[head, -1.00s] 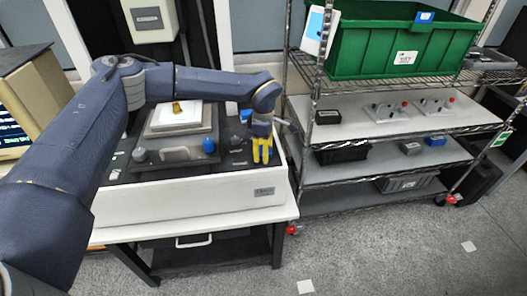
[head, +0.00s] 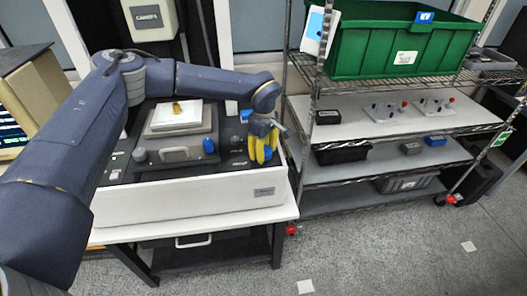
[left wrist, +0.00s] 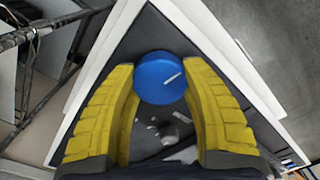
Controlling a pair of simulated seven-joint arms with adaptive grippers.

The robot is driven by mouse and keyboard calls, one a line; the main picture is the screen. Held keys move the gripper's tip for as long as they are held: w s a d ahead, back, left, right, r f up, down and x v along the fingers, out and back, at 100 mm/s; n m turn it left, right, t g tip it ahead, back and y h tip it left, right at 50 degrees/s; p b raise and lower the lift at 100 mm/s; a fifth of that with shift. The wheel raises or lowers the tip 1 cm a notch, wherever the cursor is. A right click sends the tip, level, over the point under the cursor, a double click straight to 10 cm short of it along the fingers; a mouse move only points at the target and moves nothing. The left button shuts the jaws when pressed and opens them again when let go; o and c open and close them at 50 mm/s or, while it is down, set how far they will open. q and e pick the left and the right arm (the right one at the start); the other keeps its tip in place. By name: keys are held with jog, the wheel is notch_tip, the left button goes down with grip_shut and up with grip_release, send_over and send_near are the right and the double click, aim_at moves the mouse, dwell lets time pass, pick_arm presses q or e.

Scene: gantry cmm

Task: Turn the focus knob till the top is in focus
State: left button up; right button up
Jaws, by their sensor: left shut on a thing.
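The blue knob (left wrist: 160,77) is round with a white line on its face, and the line points to the upper right in the left wrist view. It sits at the right end of the machine's deck, and part of it shows in the head view (head: 268,153). My left gripper (head: 262,158) reaches down over it, with its yellow fingers (left wrist: 163,92) on either side, shut on the knob. A gold-coloured piece (head: 177,108) sits on a white plate on the raised stage (head: 178,129). My right gripper is not in view.
A second blue knob (head: 209,146) and a grey knob (head: 139,155) stand at the stage's front. A screen (head: 12,135) is partly visible at the left edge. A wire shelf with a green bin (head: 395,55) stands close on the right. The floor in front is clear.

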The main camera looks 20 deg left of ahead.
pick_arm(q)
jog(key=shift+f, duration=0.1)
jog(key=o, duration=1.3)
notch_tip(320, 180, up, 12)
jog(key=shift+r, duration=0.1)
